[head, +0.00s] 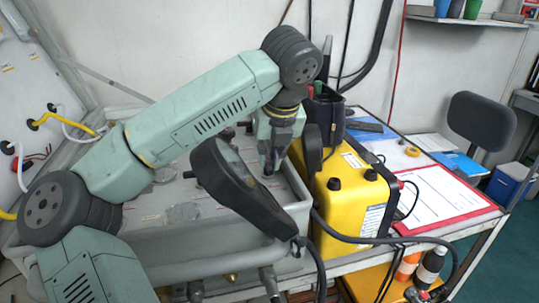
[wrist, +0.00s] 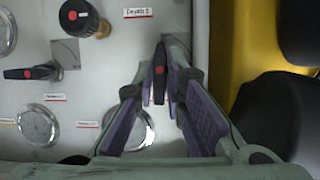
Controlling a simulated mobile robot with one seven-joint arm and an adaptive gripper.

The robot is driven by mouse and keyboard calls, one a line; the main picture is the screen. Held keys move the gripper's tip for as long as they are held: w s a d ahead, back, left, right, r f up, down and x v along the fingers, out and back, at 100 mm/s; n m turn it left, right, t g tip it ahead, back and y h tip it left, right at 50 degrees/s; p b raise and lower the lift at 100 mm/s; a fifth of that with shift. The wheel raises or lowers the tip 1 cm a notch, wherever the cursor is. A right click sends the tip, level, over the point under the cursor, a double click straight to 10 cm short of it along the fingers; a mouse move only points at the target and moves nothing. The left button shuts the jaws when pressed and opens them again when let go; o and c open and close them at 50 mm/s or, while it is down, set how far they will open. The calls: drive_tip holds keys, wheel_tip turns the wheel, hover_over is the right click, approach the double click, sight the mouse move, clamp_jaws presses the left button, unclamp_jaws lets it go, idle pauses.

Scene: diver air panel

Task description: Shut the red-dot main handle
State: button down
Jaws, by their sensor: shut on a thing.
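A black handle with a red dot (wrist: 160,72) stands lengthwise up and down in the wrist view. My gripper (wrist: 161,90) has its purple-padded fingers on both sides of it, closed on it. In the head view my gripper (head: 270,168) reaches down over the right part of the grey air panel (head: 150,228); the held handle is hard to make out there. A second red-dot handle (wrist: 32,73) lies crosswise at the left of the wrist view. A round black knob with a red dot (wrist: 82,18) sits above it on a brass base.
Round gauges (wrist: 38,125) sit on the panel, one partly behind my fingers. A yellow case (head: 345,195) stands close on the panel's right. A black oval object (head: 240,190) rises in front of my gripper. A red clipboard (head: 440,195) lies farther right.

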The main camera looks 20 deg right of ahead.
idle(0.4)
drive_tip(key=m+b, duration=0.1)
drive_tip(key=m+h+b, duration=0.1)
drive_tip(key=m, duration=0.1)
drive_tip(key=shift+a+f+m+h+b, duration=0.1)
drive_tip(key=shift+a+m+h+b, duration=0.05)
drive_tip(key=shift+m+h+b, duration=0.2)
drive_tip(key=m, duration=0.2)
drive_tip(key=m+h, duration=0.1)
drive_tip(key=m, duration=0.1)
drive_tip(key=shift+w+a+m+g+h+b, duration=0.1)
drive_tip(key=shift+a+m+g+h+b, duration=0.15)
drive_tip(key=shift+g+b, duration=0.15)
drive_tip(key=m+g, duration=0.1)
drive_tip(key=m, duration=0.1)
drive_tip(key=m+h+p, duration=0.1)
drive_tip(key=m, duration=0.2)
drive_tip(key=shift+w+r+g, duration=0.2)
drive_tip(key=shift+g, duration=0.2)
drive_tip(key=shift+w+a+m+g+h+p, duration=0.1)
drive_tip(key=shift+m+g+h+p, duration=0.3)
drive_tip(key=shift+m, duration=0.6)
drive_tip(key=shift+w+m+g+p, duration=0.1)
drive_tip(key=shift+m+g+p, duration=0.1)
drive_tip(key=shift+m+p, duration=0.6)
drive_tip(key=shift+f+m, duration=0.1)
drive_tip(key=shift+m, duration=0.3)
drive_tip(key=c, duration=1.9)
unclamp_jaws()
